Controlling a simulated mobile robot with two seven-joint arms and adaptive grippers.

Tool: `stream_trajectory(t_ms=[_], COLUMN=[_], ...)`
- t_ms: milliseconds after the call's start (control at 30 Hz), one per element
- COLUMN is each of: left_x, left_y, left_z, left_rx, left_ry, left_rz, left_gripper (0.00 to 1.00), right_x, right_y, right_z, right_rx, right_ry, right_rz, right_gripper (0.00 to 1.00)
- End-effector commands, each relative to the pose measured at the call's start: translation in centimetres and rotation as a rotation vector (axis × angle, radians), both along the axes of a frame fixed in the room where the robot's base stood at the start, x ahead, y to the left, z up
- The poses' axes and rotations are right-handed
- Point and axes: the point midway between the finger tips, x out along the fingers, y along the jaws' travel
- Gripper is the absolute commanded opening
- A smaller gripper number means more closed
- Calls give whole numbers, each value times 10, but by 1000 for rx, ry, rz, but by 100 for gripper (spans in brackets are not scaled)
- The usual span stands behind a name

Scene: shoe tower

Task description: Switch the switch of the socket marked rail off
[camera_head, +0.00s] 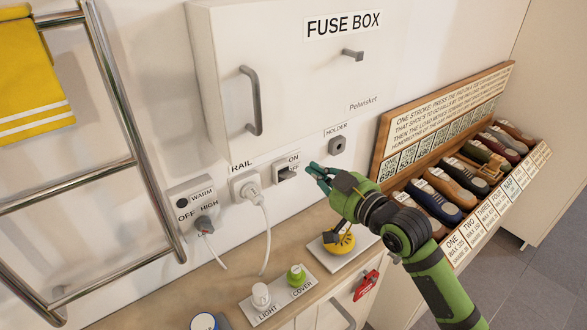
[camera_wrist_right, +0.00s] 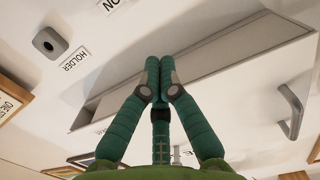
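The socket marked RAIL (camera_head: 245,187) is on the wall below the fuse box, with a white plug and cable in it. To its right is a white switch plate (camera_head: 287,168) labelled ON and OFF, with a grey rocker (camera_head: 286,175) low on it; I cannot tell its position for sure. My right gripper (camera_head: 312,170) is just right of the switch plate, fingertips pointing at it; contact is unclear. In the right wrist view the green fingers (camera_wrist_right: 153,68) are together and empty. There the ON label (camera_wrist_right: 111,4) shows at the top edge. My left gripper is not in view.
The fuse box (camera_head: 230,80) with handles juts out above. A grey holder (camera_head: 337,145) is up right of the switch. A WARM/HIGH dial (camera_head: 203,222) and metal rail (camera_head: 125,110) stand left. Below are LIGHT (camera_head: 261,295) and COVER (camera_head: 296,274) knobs. A shoe rack (camera_head: 383,140) is right.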

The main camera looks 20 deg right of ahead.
Motion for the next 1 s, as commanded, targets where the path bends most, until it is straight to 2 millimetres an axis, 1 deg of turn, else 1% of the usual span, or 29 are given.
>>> stream_trajectory(t_ms=[133, 267, 500, 700, 800, 900, 1000], left_x=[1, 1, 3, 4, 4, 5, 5], left_y=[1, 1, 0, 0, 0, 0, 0], left_z=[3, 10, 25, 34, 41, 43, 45], left_rx=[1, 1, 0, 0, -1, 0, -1], left_ry=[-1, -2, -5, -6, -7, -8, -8], left_rz=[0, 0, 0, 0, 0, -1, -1], left_gripper=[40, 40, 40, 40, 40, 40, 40], right_x=[5, 21, 64, 95, 87, 83, 80], right_y=[2, 7, 23, 35, 32, 30, 29], right_z=[0, 1, -2, -6, -25, -36, -42], right_rx=[1, 3, 2, 1, -1, -2, -3], right_ry=[2, 1, 2, 3, 9, 7, 4], right_rz=[-1, -1, -1, -1, -1, 0, -1], right_gripper=[0, 0, 0, 0, 0, 0, 0])
